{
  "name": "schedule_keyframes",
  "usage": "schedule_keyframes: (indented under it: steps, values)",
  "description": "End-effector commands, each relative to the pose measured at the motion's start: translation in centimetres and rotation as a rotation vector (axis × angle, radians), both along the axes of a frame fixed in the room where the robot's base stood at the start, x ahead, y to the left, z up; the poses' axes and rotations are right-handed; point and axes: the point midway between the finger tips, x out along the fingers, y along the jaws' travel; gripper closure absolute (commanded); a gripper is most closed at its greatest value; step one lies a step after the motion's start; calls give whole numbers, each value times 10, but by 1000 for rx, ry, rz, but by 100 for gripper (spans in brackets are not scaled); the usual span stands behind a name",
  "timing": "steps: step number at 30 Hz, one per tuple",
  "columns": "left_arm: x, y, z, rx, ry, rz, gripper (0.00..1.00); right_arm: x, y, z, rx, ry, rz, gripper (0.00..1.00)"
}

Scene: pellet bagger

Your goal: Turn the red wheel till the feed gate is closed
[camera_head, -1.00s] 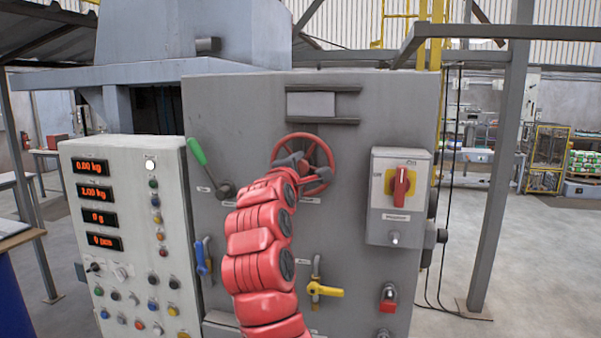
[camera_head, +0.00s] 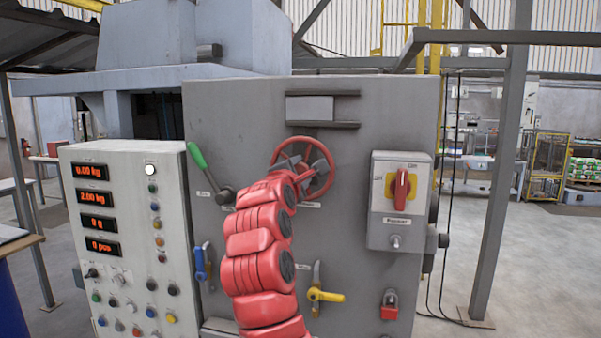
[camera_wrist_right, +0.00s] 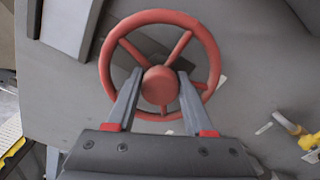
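The red wheel (camera_head: 322,144) is on the grey cabinet front. It also shows in the right wrist view (camera_wrist_right: 203,34), with a round hub (camera_wrist_right: 160,86) and spokes. My right gripper (camera_head: 305,164) is at the wheel, its red arm coming up from below. In the right wrist view the two grey fingers (camera_wrist_right: 160,72) are spread, one on each side of the hub, with the tips among the spokes. Contact with the spokes or hub is unclear. My left gripper is not in view. I cannot make out the feed gate.
A green-handled lever (camera_head: 197,155) is left of the wheel. A switch box (camera_head: 396,222) with a red knob is to the right. A blue handle (camera_head: 200,263), a yellow handle (camera_head: 325,296) and a red padlock (camera_head: 389,305) sit lower. A control panel (camera_head: 130,190) stands left.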

Motion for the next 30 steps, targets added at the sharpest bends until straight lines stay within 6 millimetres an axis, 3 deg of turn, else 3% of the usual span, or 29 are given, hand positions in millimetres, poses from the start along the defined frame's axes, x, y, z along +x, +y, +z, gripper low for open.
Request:
schedule_keyframes:
  steps: [1, 4, 17, 20, 30]
  values:
    - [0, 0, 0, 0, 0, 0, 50, 0, 0, 0, 0, -1, 0, 38]
    - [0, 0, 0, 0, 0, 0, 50, 0, 0, 0, 0, 0, 0, 20]
    - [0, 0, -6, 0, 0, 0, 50, -9, 4, -2, 2, -1, 1, 20]
    - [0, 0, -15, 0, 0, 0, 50, -24, 9, -4, 1, -3, 2, 20]
    - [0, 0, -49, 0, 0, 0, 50, -110, 38, -5, 4, -4, 6, 20]
